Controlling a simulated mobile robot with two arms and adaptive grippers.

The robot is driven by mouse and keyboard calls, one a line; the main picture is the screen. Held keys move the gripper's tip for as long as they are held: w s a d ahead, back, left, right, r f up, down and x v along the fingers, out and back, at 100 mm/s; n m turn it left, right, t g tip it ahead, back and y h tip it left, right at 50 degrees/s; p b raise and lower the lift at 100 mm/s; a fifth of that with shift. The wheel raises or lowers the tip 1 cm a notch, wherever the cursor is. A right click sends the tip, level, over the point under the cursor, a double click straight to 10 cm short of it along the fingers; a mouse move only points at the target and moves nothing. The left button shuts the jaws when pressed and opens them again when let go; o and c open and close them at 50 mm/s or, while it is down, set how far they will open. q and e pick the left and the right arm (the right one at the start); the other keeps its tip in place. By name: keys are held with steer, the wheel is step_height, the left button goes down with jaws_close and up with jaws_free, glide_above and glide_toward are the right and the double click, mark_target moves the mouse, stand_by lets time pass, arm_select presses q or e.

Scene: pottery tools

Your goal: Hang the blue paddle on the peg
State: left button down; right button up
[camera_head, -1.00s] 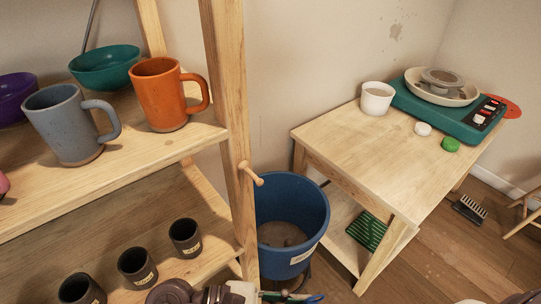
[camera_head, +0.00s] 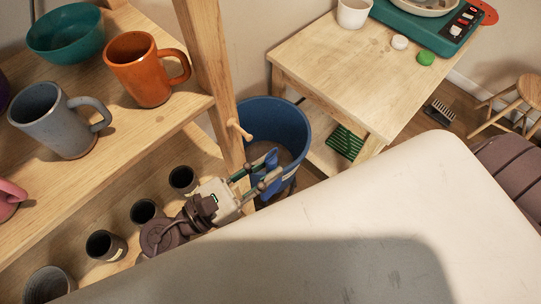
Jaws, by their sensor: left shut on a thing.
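The wooden peg (camera_head: 240,130) sticks out from the shelf's front post (camera_head: 212,75). My left gripper (camera_head: 259,178) is below the peg and slightly to its right, in front of the blue bucket. It is shut on the blue paddle (camera_head: 268,163), which shows between and beyond its fingers. The paddle is apart from the peg, and the fingers hide part of it. The blue bucket behind has a similar colour, so the paddle's full outline is hard to tell. My right gripper is not in view.
The shelf holds an orange mug (camera_head: 140,72), a grey mug (camera_head: 57,122) and a teal bowl (camera_head: 66,35), with dark cups (camera_head: 105,245) below. The blue bucket (camera_head: 277,122) stands behind the gripper. A wooden table (camera_head: 345,75) is beyond. A pale surface covers the lower right.

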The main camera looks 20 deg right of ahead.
arm_select(q)
steer(key=shift+w+a+f+b, duration=0.2)
steer(key=shift+w+a+b, duration=0.25)
steer(key=shift+w, duration=0.7)
steer(key=shift+w+a+f+b, duration=0.2)
steer(key=shift+w+a+b, duration=0.25)
steer(key=shift+w, duration=0.7)
steer(key=shift+w+a+f+b, duration=0.2)
steer(key=shift+w+a+b, duration=0.25)
steer(key=shift+w, duration=0.8)
steer(key=shift+a+f, duration=0.1)
steer(key=c, duration=1)
jaws_free()
steer(key=shift+a+f, duration=0.1)
steer(key=shift+a, duration=0.3)
steer(key=a, duration=0.3)
steer(key=s+a, duration=0.1)
steer(key=a, duration=0.3)
steer(key=s+a, duration=0.1)
steer(key=a, duration=0.2)
steer(key=shift+s+a+f, duration=0.15)
steer(key=shift+a+f, duration=0.2)
